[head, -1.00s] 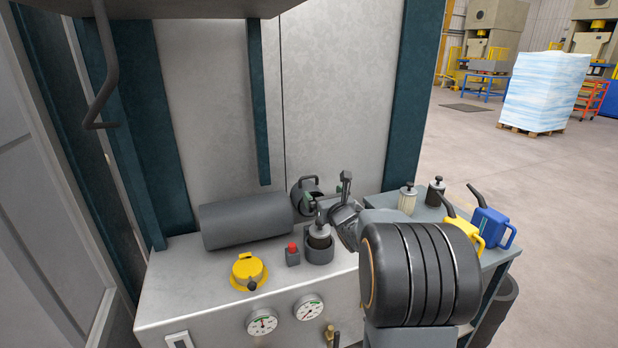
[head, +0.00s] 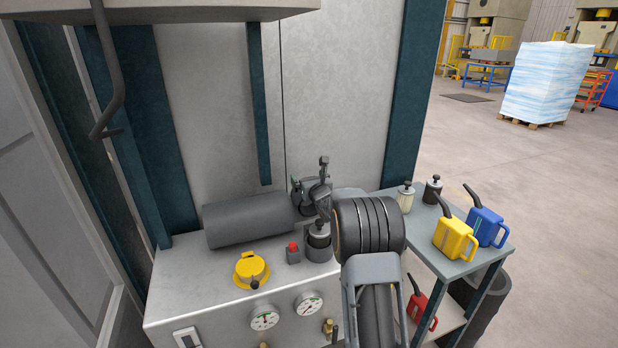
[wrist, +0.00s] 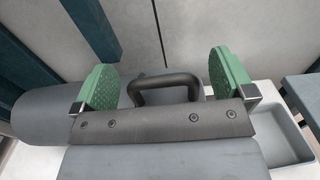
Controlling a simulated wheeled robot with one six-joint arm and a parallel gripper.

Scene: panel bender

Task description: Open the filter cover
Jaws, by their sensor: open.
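The filter cover (wrist: 205,91) is a dark grey part with a bar handle (wrist: 165,82). It is mostly hidden behind my gripper's body in the wrist view. In the head view, my gripper hides most of it beside the right end of the grey horizontal cylinder (head: 248,221). My gripper (wrist: 163,75) is open, with one green pad on each side of the handle and visible gaps to both. In the head view, my gripper (head: 309,188) is above and behind the pot (head: 318,252), which holds a dark knobbed filter (head: 318,234).
A red button (head: 293,247) and a yellow cap (head: 251,270) stand on the bench (head: 205,294) at the left. A side table (head: 420,238) at the right holds two filters, a yellow can (head: 456,240) and a blue can (head: 487,226). A shelf overhangs above.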

